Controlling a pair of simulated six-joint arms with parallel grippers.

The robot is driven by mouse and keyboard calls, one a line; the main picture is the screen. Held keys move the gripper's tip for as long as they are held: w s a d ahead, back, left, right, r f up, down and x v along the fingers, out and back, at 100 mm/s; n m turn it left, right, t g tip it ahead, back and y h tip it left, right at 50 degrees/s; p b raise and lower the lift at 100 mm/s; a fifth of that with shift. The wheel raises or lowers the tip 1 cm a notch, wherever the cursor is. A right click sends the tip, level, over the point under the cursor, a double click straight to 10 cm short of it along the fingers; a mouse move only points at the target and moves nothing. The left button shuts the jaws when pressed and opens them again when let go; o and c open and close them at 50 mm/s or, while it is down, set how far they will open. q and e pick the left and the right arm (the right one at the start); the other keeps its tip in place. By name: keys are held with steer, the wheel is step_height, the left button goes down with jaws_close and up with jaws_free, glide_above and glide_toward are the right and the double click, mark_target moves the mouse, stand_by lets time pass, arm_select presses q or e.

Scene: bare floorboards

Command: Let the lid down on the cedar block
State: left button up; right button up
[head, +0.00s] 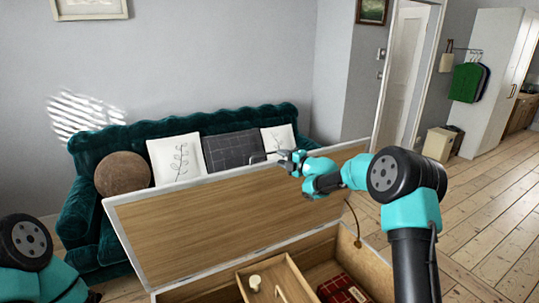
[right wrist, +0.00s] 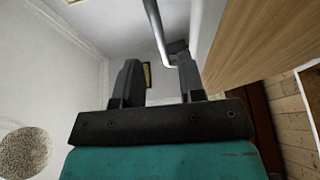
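The chest's lid (head: 200,225) stands raised, a wood-grain panel with a pale rim, tilted back toward the sofa. My right gripper (head: 290,163) is at the lid's upper edge. In the right wrist view its two fingers (right wrist: 157,82) are spread apart. A grey metal bar (right wrist: 156,30) runs into the gap between them, beside the lid's panel (right wrist: 265,40); I cannot tell whether they touch it. Inside the chest a small cream piece (head: 254,282) sits on a wooden tray; I cannot tell whether it is the cedar block. My left gripper's fingers are not clearly visible at lower left.
The open chest (head: 372,268) holds a red plaid cloth (head: 342,290) on the right. A curved cord or stay (head: 353,220) hangs at the lid's right side. A green sofa (head: 95,150) with cushions stands close behind the lid. Bare floorboards (head: 485,220) lie clear at right.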

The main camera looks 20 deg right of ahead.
mark_target(269, 153)
steer(key=x, duration=0.6)
steer(key=shift+w+a, duration=0.25)
steer(key=shift+w, duration=0.1)
steer(key=shift+c, duration=0.2)
jaws_close()
